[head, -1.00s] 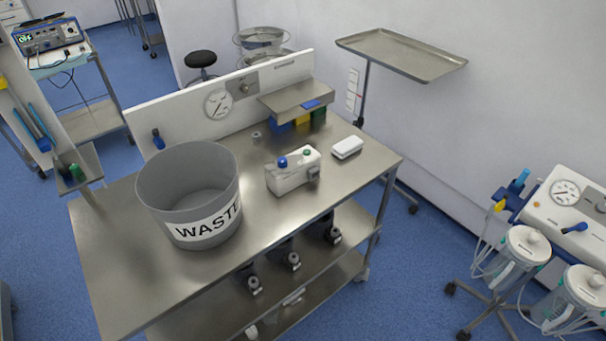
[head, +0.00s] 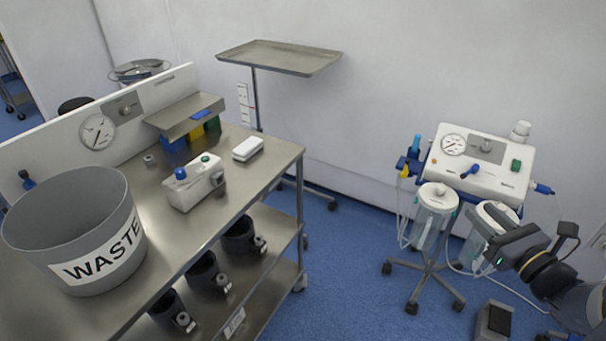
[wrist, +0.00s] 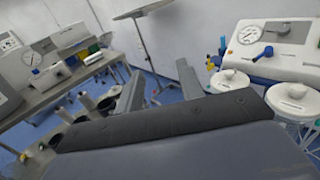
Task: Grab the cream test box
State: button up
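The cream test box (head: 196,184) stands upright on the steel table in the head view, with a blue knob at its left end and a small green button on top. It is to the right of the grey waste bin (head: 75,235) and apart from it. My gripper shows in the wrist view (wrist: 160,88) with its two fingers apart and nothing between them. In the head view my dark gripper and wrist are at the lower right, in front of the suction unit and far from the box.
A small white case (head: 248,149) lies behind and right of the box. A raised shelf (head: 184,115) is over coloured blocks. A tray stand (head: 280,57) is behind the table. The suction unit (head: 480,165) stands at right. Blue floor (head: 335,270) is clear between table and unit.

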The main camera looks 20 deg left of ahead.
aim_at(202, 178)
jog(key=j+u, duration=0.25)
jog(key=u, duration=0.2)
jog(key=i+j+u, duration=0.1)
jog(key=j+u, duration=0.15)
jog(key=u, duration=0.2)
jog(key=i+j+u, duration=0.1)
jog(key=u, duration=0.35)
jog(key=i+j, duration=0.2)
jog(key=j, duration=0.15)
